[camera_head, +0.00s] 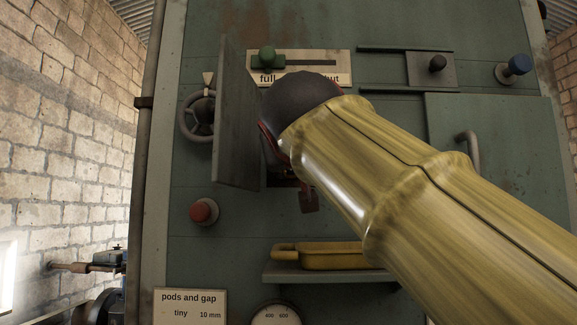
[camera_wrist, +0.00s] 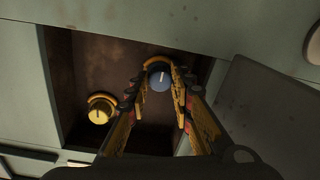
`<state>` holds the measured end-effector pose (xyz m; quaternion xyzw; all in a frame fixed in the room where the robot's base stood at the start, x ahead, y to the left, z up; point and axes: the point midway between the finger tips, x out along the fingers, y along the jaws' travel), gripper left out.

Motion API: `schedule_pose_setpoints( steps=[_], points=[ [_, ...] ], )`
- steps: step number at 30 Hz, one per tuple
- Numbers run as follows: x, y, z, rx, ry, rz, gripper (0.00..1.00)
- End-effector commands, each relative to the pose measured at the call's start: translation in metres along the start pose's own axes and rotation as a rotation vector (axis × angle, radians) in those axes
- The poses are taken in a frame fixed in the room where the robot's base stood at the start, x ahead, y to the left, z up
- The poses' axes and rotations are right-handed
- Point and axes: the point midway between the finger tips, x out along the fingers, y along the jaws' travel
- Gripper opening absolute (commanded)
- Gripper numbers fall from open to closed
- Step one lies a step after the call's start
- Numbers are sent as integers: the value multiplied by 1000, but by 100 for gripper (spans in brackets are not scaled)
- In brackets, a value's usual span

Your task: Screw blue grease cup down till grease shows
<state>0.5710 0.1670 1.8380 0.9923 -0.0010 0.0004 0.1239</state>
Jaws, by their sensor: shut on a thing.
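The blue grease cup (camera_wrist: 160,80), round with a white line on its face, sits in a dark recess in the wrist view. My gripper (camera_wrist: 161,66) has one finger on each side of it and is shut on it. A yellow cup (camera_wrist: 101,111) sits in the same recess, lower left of the blue one and apart from my fingers. No grease can be made out around the blue cup. In the head view my arm and the open door hide the blue cup and most of my gripper.
An open grey door (camera_head: 237,125) stands out just left of my wrist. A handwheel (camera_head: 189,118) and a red knob (camera_head: 204,210) are left of it. A yellow tray (camera_head: 340,258) rests on a shelf below.

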Motion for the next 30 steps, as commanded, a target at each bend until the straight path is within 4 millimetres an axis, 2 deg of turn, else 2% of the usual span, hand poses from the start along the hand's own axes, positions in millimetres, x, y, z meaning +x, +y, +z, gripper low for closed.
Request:
schedule_pose_setpoints(
  steps=[10,11,15,25,30],
  points=[
    [2,-2,4,0,-9,-1,0],
    [2,-2,4,0,-9,-1,24],
    [2,-2,3,1,-7,-1,30],
    [-2,-1,1,1,-2,-1,30],
    [-23,-1,0,2,0,-3,30]
  ],
)
